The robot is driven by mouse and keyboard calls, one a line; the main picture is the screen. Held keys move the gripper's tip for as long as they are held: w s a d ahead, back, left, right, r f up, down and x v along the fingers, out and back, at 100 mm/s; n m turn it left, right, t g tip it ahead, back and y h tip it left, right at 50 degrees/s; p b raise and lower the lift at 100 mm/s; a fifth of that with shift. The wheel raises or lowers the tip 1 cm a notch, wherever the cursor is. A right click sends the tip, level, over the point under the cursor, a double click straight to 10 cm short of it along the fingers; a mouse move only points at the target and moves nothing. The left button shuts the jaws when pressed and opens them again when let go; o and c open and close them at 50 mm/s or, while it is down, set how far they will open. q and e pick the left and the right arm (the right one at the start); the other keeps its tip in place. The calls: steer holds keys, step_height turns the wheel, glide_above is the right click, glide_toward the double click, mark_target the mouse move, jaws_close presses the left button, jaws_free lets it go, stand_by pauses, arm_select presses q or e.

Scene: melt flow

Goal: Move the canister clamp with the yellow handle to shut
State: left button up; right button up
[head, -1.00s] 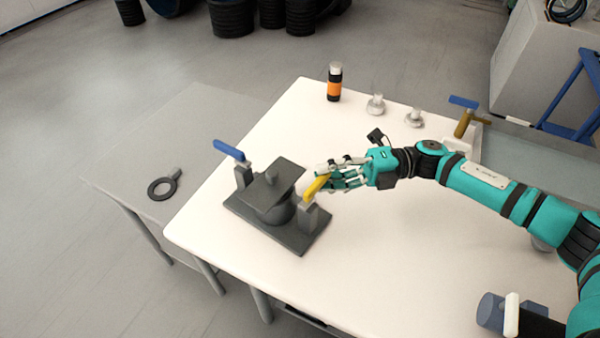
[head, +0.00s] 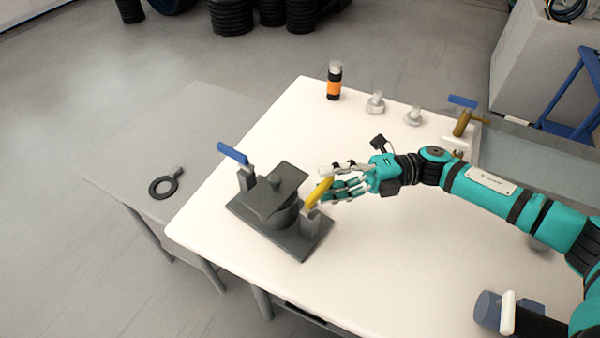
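The canister (head: 270,196) is a dark grey body with a flat lid on a grey base plate, standing on the white table. The clamp with the yellow handle (head: 318,194) is on its right side; the handle slants up and to the right. The clamp with the blue handle (head: 232,153) is on its left side. My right gripper (head: 334,182) is at the yellow handle from the right, with fingers beside it. Whether the fingers are closed on the handle is unclear. My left gripper is not in view.
On the white table (head: 400,260) stand an orange and black bottle (head: 335,82), two small metal fittings (head: 375,103) and a brass valve with a blue handle (head: 462,115). The white table's front middle is clear.

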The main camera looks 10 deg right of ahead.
steer(key=shift+w, duration=0.1)
steer(key=d+b, duration=0.2)
steer(key=d, duration=0.5)
steer(key=shift+w+b, duration=0.15)
steer(key=shift+b, duration=0.25)
